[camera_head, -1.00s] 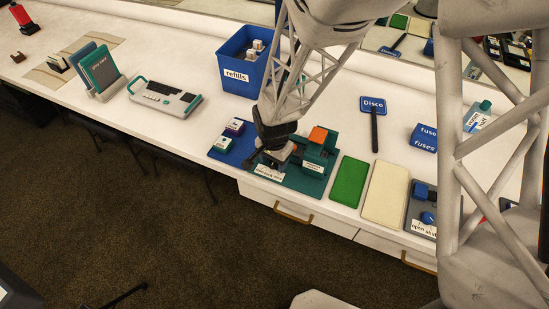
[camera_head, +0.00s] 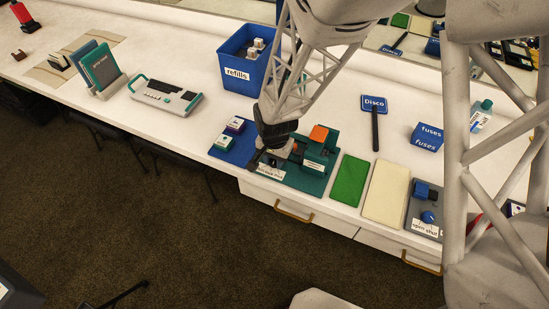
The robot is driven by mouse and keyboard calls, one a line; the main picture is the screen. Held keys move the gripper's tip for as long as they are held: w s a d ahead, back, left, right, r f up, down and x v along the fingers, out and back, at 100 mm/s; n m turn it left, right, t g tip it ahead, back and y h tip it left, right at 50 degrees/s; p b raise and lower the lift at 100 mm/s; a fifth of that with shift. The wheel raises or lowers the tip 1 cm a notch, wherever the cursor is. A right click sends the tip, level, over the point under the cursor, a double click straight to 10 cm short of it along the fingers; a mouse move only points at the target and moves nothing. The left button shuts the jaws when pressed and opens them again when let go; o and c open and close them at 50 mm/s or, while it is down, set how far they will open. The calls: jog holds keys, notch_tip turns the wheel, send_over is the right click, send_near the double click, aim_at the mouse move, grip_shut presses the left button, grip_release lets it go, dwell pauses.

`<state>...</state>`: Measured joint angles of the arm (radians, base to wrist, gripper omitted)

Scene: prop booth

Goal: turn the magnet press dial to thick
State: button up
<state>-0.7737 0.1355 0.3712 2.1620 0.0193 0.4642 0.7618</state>
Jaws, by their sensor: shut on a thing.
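The magnet press (camera_head: 318,180) is a dark green device with an orange block on top, on the front part of the white counter. White label strips are on it, too small to read surely. My gripper (camera_head: 268,160) points down over the left part of the press. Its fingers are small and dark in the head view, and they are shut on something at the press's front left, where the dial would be. The dial itself is hidden by my gripper, so its setting does not show.
Left of the press is a blue mat (camera_head: 226,149) with small boxes. Behind stands a blue refills bin (camera_head: 237,85). To the right lie a green pad (camera_head: 349,181), a cream pad (camera_head: 387,192) and a grey box with a blue knob (camera_head: 428,217).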

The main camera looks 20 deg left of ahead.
jog(key=n, duration=0.5)
jog(key=shift+n, duration=2)
jog(key=o, duration=0.9)
jog(key=shift+r, duration=3.95)
